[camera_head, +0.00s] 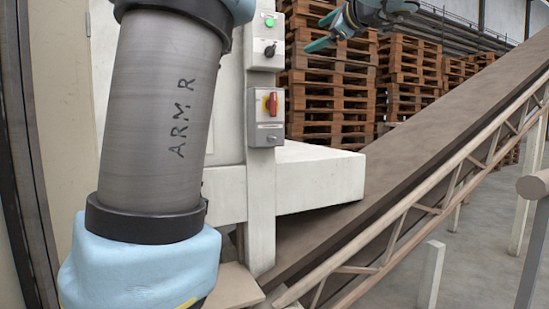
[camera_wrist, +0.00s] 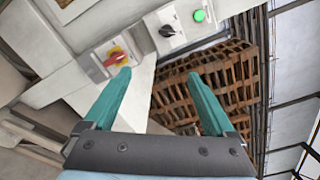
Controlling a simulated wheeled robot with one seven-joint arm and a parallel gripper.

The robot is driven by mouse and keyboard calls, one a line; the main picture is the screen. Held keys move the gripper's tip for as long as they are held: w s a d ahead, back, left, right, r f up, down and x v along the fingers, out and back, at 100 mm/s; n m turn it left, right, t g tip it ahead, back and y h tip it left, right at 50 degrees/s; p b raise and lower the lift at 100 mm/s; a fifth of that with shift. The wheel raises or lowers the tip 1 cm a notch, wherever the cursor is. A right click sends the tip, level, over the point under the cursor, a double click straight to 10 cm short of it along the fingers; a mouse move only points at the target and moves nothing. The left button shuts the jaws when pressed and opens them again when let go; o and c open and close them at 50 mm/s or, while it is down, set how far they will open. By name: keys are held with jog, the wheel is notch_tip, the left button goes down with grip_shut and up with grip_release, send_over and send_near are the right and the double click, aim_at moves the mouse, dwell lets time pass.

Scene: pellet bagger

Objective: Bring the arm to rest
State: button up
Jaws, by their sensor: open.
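My gripper (camera_head: 328,33) shows at the top of the head view, in front of the pallet stacks and to the right of the control post. Its teal fingers (camera_wrist: 156,100) stand wide apart in the wrist view, with nothing between them. My grey arm link, marked ARM R, fills the left of the head view. The control post carries a green button (camera_head: 269,22), a black selector switch (camera_head: 270,50) and a red rotary switch (camera_head: 271,104) on a yellow plate. In the wrist view, the red switch (camera_wrist: 115,59) appears beyond the left fingertip, and a gap between them cannot be judged.
A white machine body (camera_head: 320,178) juts out below the post. An inclined conveyor (camera_head: 420,130) with a railed side frame rises to the right. Stacked wooden pallets (camera_head: 330,90) stand behind. A grey post (camera_head: 430,275) stands at the lower right on open floor.

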jog(key=a+f+n+g+h+p, duration=0.15)
jog(key=a+f+g, duration=0.3)
jog(key=f, duration=1.05)
jog(key=a+f+n+g+h, duration=0.2)
jog(key=a+f+n+g, duration=0.3)
jog(key=f, duration=1)
jog(key=s+a+f+n+g+h, duration=0.2)
jog(key=s+a+f+n, duration=0.2)
jog(key=s+f, duration=0.5)
jog(key=s+a+f+n+g+h, duration=0.2)
jog(key=s+f+n, duration=0.5)
jog(key=f, duration=0.6)
jog(key=s+a+g, duration=0.1)
jog(key=s+a, duration=0.1)
jog(key=shift+s+a+n+p, duration=0.2)
jog(key=shift+s+n+p, duration=0.15)
